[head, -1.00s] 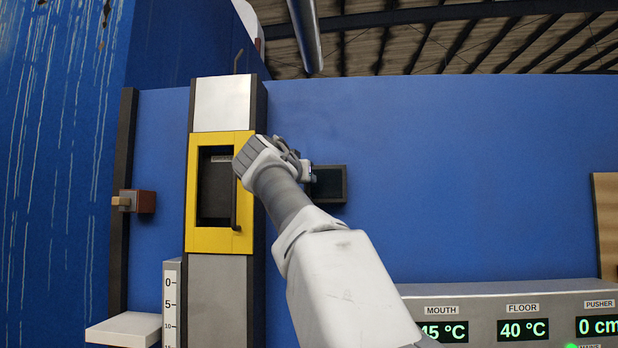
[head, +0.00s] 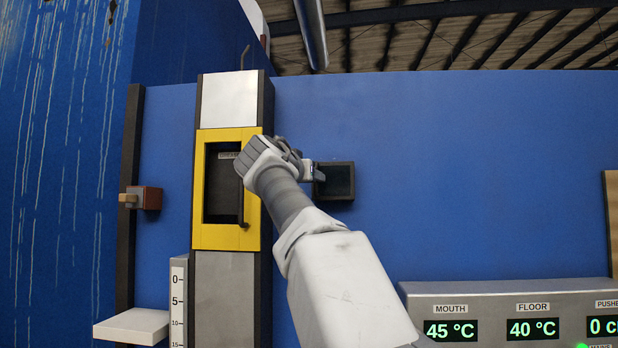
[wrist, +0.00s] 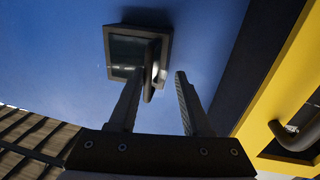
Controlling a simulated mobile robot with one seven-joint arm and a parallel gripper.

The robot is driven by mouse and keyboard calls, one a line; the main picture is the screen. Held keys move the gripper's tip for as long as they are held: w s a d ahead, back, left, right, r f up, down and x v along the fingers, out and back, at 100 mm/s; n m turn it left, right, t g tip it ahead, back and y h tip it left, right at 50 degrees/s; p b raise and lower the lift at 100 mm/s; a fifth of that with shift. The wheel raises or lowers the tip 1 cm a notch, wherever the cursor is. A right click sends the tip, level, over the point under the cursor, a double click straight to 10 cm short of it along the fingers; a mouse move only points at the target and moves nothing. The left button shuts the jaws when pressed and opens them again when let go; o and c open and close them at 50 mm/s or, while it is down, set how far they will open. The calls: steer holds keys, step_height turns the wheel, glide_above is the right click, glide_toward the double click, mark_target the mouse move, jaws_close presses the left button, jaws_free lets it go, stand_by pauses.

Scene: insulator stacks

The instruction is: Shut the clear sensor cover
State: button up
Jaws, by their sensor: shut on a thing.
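The sensor box (head: 345,182) is a small dark-framed square on the blue wall, right of the yellow-framed door. It also shows at the top of the wrist view (wrist: 108,50). The clear sensor cover (wrist: 150,85) appears as a thin dark piece standing out from the box's right side. My gripper (wrist: 160,82) has its fingers on either side of this piece and is shut on it. In the head view my gripper (head: 310,173) is at the box's left edge, largely hidden by my wrist. How far open the cover stands is hard to tell.
The yellow door frame (head: 226,243) with its dark handle (head: 241,212) is close left of my wrist. A grey readout panel (head: 480,290) stands low right. A white ledge (head: 132,326) and a small brown block (head: 152,198) are left. The wall right of the box is clear.

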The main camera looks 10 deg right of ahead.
steer(key=shift+a+f, duration=0.1)
steer(key=b+v, duration=0.7)
steer(key=v, duration=1)
steer(key=shift+s, duration=0.25)
steer(key=shift+c, duration=0.3)
